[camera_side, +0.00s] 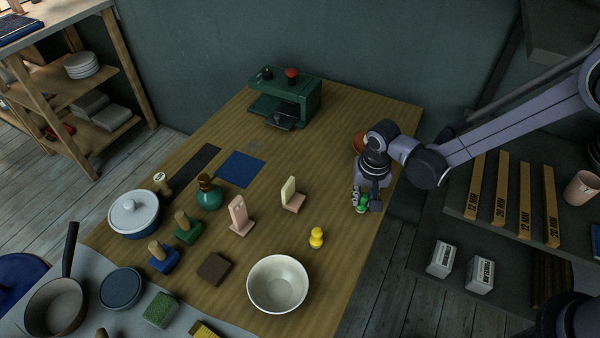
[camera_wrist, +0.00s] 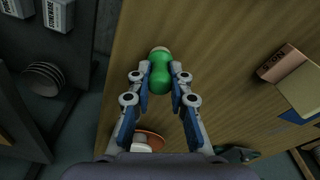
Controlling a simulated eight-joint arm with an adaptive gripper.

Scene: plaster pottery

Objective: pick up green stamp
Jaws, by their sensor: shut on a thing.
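My gripper (camera_wrist: 160,80) is shut on a green stamp (camera_wrist: 160,76), with one finger on each side of its rounded, waisted body. A pale round end of it shows at the top in the wrist view. In the side view my gripper (camera_side: 364,203) points down near the table's right edge, and the green stamp (camera_side: 361,209) shows between the fingers, partly hidden. I cannot tell whether it touches the table. Another stamp-like piece with a green block and wooden handle (camera_side: 187,230) stands at the left of the table.
A yellow piece (camera_side: 317,238) and a white bowl (camera_side: 278,284) stand to the left and front of my gripper. Pale upright blocks (camera_side: 240,214) stand mid-table. An orange-brown dish (camera_wrist: 150,138) lies close by. A green machine (camera_side: 285,100) stands at the back. Table between them is bare.

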